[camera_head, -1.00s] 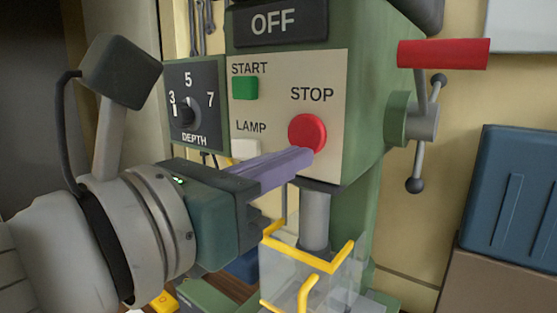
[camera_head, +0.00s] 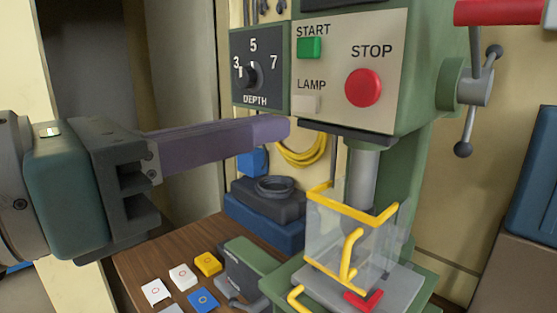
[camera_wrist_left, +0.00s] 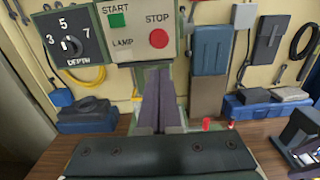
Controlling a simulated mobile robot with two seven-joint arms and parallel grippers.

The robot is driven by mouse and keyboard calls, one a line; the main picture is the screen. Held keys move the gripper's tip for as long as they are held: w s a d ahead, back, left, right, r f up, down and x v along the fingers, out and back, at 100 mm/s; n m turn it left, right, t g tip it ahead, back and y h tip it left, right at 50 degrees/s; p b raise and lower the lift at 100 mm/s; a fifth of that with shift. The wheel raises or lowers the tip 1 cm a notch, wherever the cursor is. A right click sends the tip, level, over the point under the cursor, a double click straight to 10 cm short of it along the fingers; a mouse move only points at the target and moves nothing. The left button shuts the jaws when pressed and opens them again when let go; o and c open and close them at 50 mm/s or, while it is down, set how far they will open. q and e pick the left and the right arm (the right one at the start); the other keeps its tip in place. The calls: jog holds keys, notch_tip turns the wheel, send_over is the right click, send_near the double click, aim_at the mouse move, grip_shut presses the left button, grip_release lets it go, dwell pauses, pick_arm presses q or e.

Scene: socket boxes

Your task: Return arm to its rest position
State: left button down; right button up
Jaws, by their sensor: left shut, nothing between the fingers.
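My left gripper (camera_head: 272,128) comes in from the left in the head view. Its purple fingers are shut together with nothing between them. The fingertips are in the air, left of and lower than the red STOP button (camera_head: 363,88), and apart from the panel. The drill press panel (camera_head: 380,45) also carries a green START button (camera_head: 309,47), a pale LAMP button (camera_head: 306,103) and a depth dial (camera_head: 248,75). In the left wrist view the shut fingers (camera_wrist_left: 158,75) point toward the machine below the panel.
A clear guard with yellow edges (camera_head: 350,220) stands around the spindle. A red-handled lever (camera_head: 495,12) juts out at right. Several coloured tiles (camera_head: 207,262) lie on the wooden bench (camera_head: 140,262). A blue case (camera_head: 262,225) stands behind.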

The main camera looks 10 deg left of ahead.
pick_arm(q)
jog(key=shift+v, duration=0.85)
